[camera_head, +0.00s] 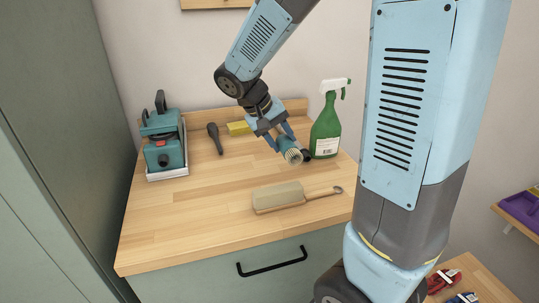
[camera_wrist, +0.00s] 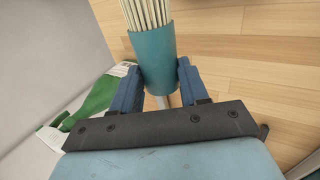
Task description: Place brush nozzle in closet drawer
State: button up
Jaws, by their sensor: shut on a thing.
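The brush nozzle (camera_wrist: 152,60), a teal cylinder with pale bristles, is between the two blue fingers of my gripper (camera_wrist: 160,82) in the wrist view. In the head view, my gripper (camera_head: 279,138) is shut on the brush nozzle (camera_head: 291,153) over the wooden countertop, left of the green spray bottle. The bristle end points down toward the front. The closet drawer (camera_head: 200,284) below the countertop is shut; its front is grey-green with a black bar handle (camera_head: 272,262).
On the countertop (camera_head: 185,225) are a teal machine (camera_head: 163,140), a dark tool (camera_head: 215,138), a yellow sponge (camera_head: 238,128), a green spray bottle (camera_head: 325,135) and a flat long-handled brush (camera_head: 280,196). A tall grey-green cabinet (camera_head: 60,110) stands at left. The countertop's front left is clear.

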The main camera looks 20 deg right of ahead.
jog(key=w+f, duration=0.4)
jog(key=w, duration=0.1)
jog(key=w+f, duration=0.2)
jog(key=shift+w+a, duration=0.15)
jog(key=shift+w, duration=0.25)
jog(key=shift+w+f, duration=0.6)
jog(key=f, duration=0.3)
jog(key=shift+w, duration=0.35)
jog(key=shift+f, duration=0.25)
jog(key=shift+f, duration=0.25)
jog(key=o, duration=1.1)
jog(key=shift+a, duration=0.1)
jog(key=shift+o, duration=0.2)
